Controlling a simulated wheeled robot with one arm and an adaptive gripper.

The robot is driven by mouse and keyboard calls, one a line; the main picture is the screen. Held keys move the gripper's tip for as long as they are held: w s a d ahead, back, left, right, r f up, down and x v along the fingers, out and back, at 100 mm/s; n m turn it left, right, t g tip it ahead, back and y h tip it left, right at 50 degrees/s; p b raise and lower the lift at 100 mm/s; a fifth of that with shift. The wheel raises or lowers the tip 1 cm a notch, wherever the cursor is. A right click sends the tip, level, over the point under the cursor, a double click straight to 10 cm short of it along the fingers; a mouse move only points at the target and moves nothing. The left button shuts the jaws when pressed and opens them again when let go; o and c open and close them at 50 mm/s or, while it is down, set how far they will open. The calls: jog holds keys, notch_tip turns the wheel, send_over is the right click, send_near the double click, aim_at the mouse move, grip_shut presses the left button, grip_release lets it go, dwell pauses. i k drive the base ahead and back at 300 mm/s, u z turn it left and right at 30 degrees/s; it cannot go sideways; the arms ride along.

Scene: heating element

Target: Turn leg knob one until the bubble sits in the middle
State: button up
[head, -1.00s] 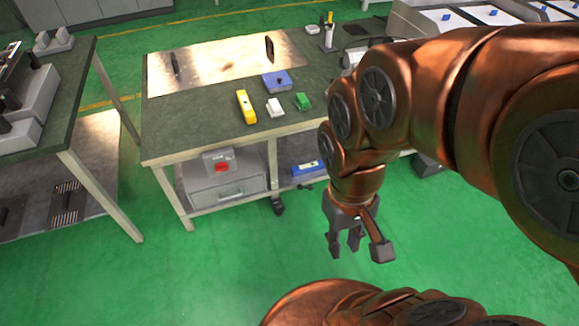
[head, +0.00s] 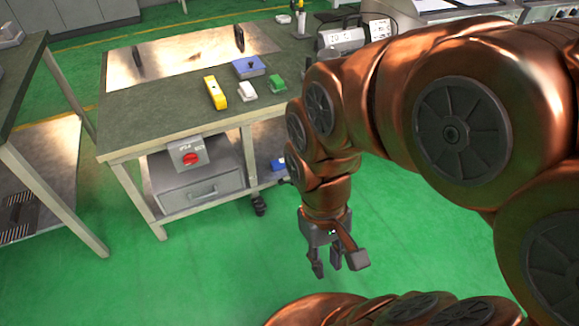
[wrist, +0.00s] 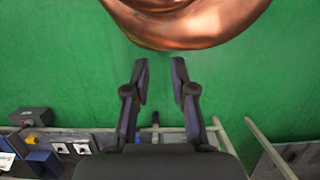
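My gripper (head: 337,266) hangs open and empty over the green floor, in front and to the right of the workbench. In the wrist view its two fingers (wrist: 160,85) are apart with only floor between them. A yellow bar-shaped tool (head: 215,92), possibly the level, lies on the bench top; no bubble can be made out. A dark foot or caster (head: 258,205) shows at the bottom of a bench leg, apart from my gripper. I cannot tell which part is leg knob one.
The workbench (head: 160,122) carries a metal plate (head: 180,58), a blue box (head: 249,67), a white block (head: 247,91) and a green block (head: 277,85). A red knob (head: 190,158) is on a grey box under its front edge, above a drawer unit (head: 200,192). Another bench (head: 22,80) stands left.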

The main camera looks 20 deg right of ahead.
aim_at(258, 203)
jog(key=k, duration=1.3)
jog(key=u, duration=0.65)
jog(key=i, duration=1.4)
jog(key=z, duration=0.5)
